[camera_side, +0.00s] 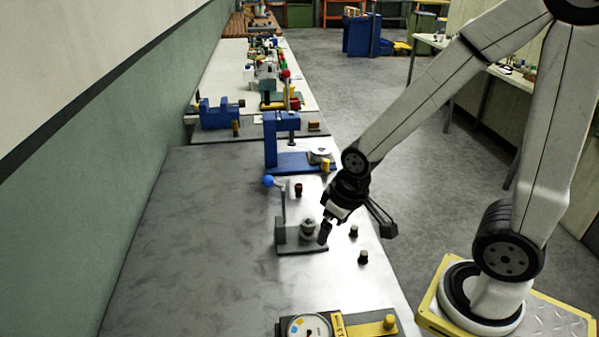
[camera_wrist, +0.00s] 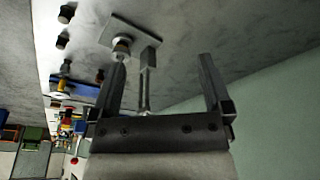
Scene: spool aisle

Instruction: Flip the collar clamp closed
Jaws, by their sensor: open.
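The collar clamp has a flat grey base (camera_side: 301,247) on the metal table, with a round metal collar (camera_side: 308,229) on it. Its lever (camera_side: 283,208) stands upright at the left of the base and ends in a blue ball knob (camera_side: 268,182). My gripper (camera_side: 325,231) is just right of the collar, fingers pointing down; I cannot tell whether it touches. In the wrist view my gripper (camera_wrist: 158,62) is open and empty. The lever (camera_wrist: 148,75) shows between the fingers in the picture, with the collar (camera_wrist: 121,46) near the left fingertip. The knob is hidden there.
Small dark knobs (camera_side: 353,231) stand right of the clamp. A blue press-like fixture (camera_side: 284,140) stands behind it, and a dial gauge block (camera_side: 309,327) is in front. The table's left side is clear up to the green wall (camera_side: 150,130).

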